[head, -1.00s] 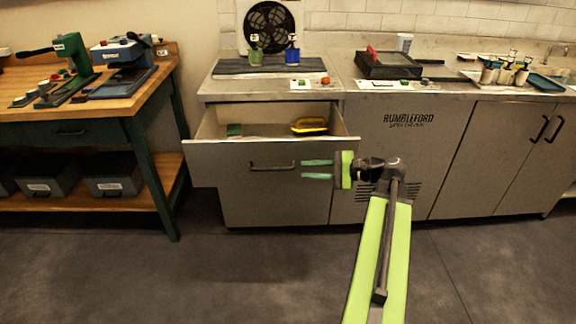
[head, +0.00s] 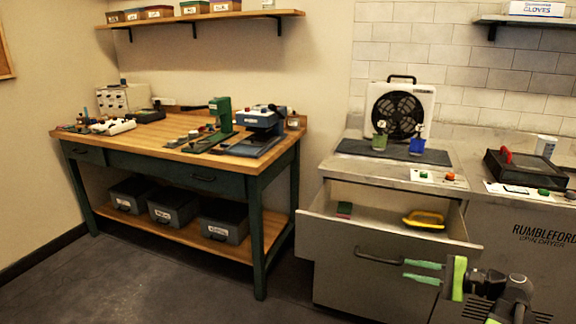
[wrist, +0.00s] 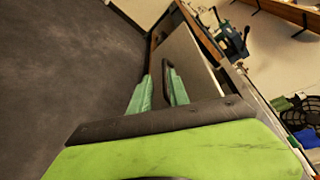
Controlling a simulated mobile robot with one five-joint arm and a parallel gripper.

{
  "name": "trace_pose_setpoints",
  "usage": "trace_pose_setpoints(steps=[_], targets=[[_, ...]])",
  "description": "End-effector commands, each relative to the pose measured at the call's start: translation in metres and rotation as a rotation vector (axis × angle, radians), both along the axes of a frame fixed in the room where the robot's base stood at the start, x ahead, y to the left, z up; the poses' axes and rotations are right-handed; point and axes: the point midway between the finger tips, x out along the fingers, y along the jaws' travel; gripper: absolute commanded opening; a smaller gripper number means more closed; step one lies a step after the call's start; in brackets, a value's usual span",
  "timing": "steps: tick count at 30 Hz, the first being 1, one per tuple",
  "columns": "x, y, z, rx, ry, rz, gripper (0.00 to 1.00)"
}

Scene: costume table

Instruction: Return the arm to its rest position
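My gripper (head: 405,270) is at the lower right of the head view, in front of the open drawer (head: 330,235). Its two green fingers are apart, with nothing seen held between them. The fingertips appear near the right end of the drawer's dark handle (head: 378,258); I cannot tell whether they touch it. In the wrist view, the gripper (wrist: 160,85) points toward the drawer front, and the handle (wrist: 170,78) shows between the fingers. My arm is still extended toward the drawer.
A wooden workbench (head: 140,140) stands at left. A fan (head: 399,110) and two cups stand on the counter. Floor in front of the bench is clear.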

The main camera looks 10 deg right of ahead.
Motion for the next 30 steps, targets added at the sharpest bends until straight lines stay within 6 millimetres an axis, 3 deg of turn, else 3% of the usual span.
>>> trace_pose_setpoints(steps=[1,4,6,9,12,15,18,21,23,28,29,30], targets=[[0.017,0.038,0.000,0.000,0.000,0.073,0.22],[0.042,0.124,-0.010,-0.031,0.030,0.229,0.22],[0.050,0.184,-0.028,-0.097,0.077,0.337,0.22],[0.048,0.258,-0.061,-0.244,0.134,0.486,0.22],[0.037,0.309,-0.094,-0.417,0.164,0.615,0.22],[0.024,0.341,-0.123,-0.598,0.175,0.727,0.22],[0.012,0.356,-0.149,-0.799,0.171,0.835,0.22],[0.005,0.351,-0.169,-0.998,0.161,0.919,0.22],[0.004,0.336,-0.177,-1.112,0.161,0.956,0.22],[0.008,0.268,-0.187,-1.427,0.163,1.060,0.22],[0.011,0.265,-0.187,-1.453,0.121,1.105,0.22],[0.011,0.266,-0.161,-1.445,0.126,1.098,0.22]])
